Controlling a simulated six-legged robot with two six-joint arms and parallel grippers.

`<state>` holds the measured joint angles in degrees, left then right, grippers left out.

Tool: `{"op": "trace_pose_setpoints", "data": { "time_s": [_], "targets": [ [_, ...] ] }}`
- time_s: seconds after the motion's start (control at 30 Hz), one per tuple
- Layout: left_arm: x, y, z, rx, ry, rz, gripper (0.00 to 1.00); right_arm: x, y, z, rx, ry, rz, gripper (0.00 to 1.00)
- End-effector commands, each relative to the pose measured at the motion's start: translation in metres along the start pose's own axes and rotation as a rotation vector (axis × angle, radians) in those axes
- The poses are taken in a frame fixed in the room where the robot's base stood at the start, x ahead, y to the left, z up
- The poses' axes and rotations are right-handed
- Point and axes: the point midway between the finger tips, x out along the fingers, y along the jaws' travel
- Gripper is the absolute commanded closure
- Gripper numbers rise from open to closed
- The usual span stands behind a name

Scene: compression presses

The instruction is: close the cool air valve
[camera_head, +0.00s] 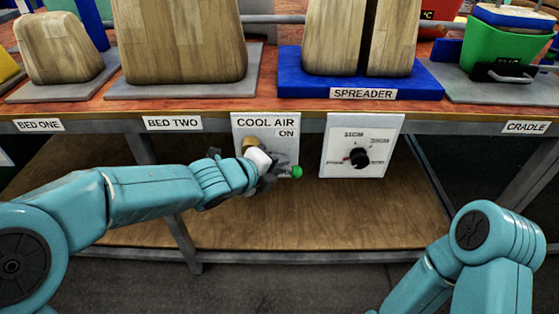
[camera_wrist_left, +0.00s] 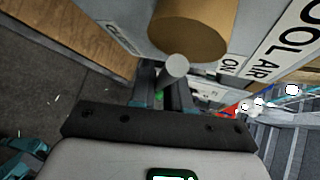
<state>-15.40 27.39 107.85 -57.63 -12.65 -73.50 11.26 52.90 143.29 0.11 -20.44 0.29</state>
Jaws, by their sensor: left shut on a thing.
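The cool air panel (camera_head: 283,129) is a pale plate on the bench's front edge, marked COOL AIR with ON below. A tan round valve body (camera_head: 250,143) sticks out of it and also shows large in the left wrist view (camera_wrist_left: 190,28). My left gripper (camera_head: 276,172) is at the panel just below the body, and in the left wrist view (camera_wrist_left: 168,95) its fingers are shut on the valve's grey lever (camera_wrist_left: 175,68). A green round piece (camera_head: 297,172) shows right of the gripper, under ON. The gripper hides much of the lever. My right gripper is out of view.
A dial panel (camera_head: 362,146) with a black knob is just right of the cool air panel. The bench edge (camera_head: 219,118) runs above, with wooden blocks and a blue spreader base (camera_head: 360,81) on top. A wooden lower shelf (camera_head: 320,220) lies below.

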Motion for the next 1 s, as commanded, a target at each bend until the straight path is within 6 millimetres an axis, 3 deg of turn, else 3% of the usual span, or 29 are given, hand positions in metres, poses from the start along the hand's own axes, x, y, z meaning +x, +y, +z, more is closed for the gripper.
{"op": "trace_pose_setpoints", "data": {
  "time_s": [1.0],
  "targets": [
    [-0.007, 0.042, 0.019, 0.517, -0.146, 0.518, 1.0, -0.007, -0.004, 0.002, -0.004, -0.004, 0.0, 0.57]
  ]
}}
